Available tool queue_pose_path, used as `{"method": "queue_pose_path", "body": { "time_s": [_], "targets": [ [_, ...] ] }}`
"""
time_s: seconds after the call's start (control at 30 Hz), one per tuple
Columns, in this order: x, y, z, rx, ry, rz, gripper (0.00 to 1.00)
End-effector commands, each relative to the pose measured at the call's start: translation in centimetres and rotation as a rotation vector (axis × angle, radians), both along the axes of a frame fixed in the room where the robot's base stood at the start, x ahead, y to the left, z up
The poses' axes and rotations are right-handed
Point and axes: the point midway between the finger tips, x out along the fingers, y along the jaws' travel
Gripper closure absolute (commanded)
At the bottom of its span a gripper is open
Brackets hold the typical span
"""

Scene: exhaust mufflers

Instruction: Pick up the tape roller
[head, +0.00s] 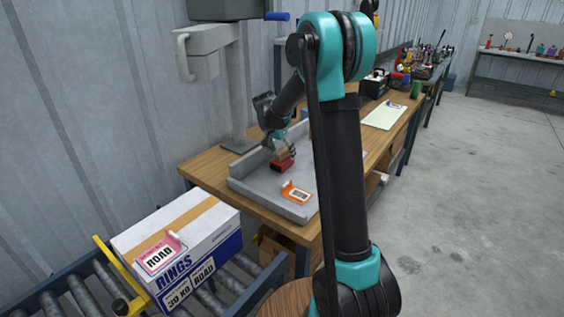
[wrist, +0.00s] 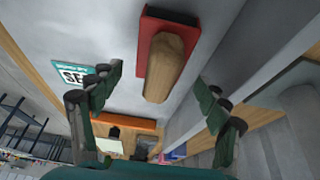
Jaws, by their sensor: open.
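A red block with a rounded wooden handle (wrist: 166,62), which I take to be the tape roller, lies in the grey tray. It also shows in the head view (head: 281,165), just below my gripper (head: 284,147). In the wrist view my gripper (wrist: 160,78) is open, with one finger on each side of the handle and a gap to both. Nothing is held. The handle's top is partly hidden by my gripper in the head view.
The grey tray (head: 247,186) has raised walls at the back and left. An orange-framed label (head: 296,193) lies near its front edge. A white box (head: 178,238) stands on the roller conveyor at lower left. A clipboard (head: 384,115) lies farther along the workbench.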

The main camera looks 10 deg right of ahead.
Motion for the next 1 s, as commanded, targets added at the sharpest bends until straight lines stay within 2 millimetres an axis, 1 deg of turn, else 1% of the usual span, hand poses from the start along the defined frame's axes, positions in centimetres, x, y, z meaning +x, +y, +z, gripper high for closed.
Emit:
{"method": "queue_pose_path", "body": {
  "time_s": [0.1, 0.23, 0.37, 0.57, 1.0],
  "targets": [
    [0.2, -0.3, -1.9, 0.000, 0.000, 0.000, 0.24],
    [0.6, -0.7, -3.3, 0.000, 0.000, 0.000, 0.24],
    [0.8, -0.9, -3.9, 0.000, 0.000, 0.000, 0.24],
    [0.7, -0.9, -3.9, 0.000, 0.000, 0.000, 0.24],
    [0.7, -0.9, -3.9, 0.000, 0.000, 0.000, 0.79]
  ]
}}
